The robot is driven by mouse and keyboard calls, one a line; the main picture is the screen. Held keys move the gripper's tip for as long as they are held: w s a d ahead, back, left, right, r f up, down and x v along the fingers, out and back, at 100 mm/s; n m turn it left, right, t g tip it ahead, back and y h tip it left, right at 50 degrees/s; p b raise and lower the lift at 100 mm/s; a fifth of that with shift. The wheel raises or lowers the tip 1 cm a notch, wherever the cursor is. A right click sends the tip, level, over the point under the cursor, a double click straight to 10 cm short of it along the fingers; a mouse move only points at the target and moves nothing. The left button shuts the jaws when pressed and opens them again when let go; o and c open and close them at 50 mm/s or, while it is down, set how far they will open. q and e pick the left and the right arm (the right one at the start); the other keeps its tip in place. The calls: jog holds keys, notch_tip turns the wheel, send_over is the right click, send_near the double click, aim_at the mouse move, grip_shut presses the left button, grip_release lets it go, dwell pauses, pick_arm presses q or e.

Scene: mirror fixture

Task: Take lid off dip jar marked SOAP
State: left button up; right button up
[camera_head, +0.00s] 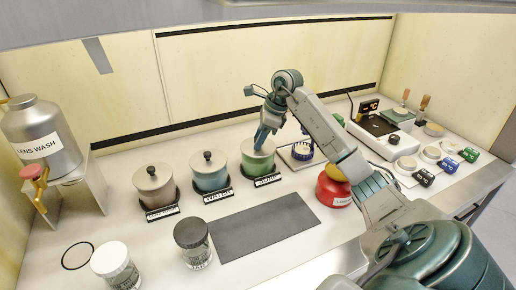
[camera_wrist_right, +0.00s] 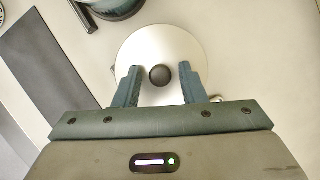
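The SOAP dip jar (camera_head: 257,165) is a glass jar with green contents. It stands on a dark base with a label reading SOAP, rightmost of three lidded jars. Its pale round lid (camera_wrist_right: 145,48) with a dark centre knob (camera_wrist_right: 159,75) fills the middle of the right wrist view. My right gripper (camera_head: 261,142) is directly over this lid, pointing down. In the right wrist view its two fingers (camera_wrist_right: 159,70) are apart on either side of the knob, with gaps between. The head view hides the knob behind the fingers. My left gripper is not in view.
The WATER jar (camera_head: 209,173) and a brownish jar (camera_head: 155,187) stand to the left, both lidded. A dark grey mat (camera_head: 265,226) lies in front. A red container (camera_head: 333,190) is near my right forearm. A LENS WASH tank (camera_head: 42,138) stands far left.

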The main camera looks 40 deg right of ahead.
grip_shut()
jog(key=shift+r, duration=0.1)
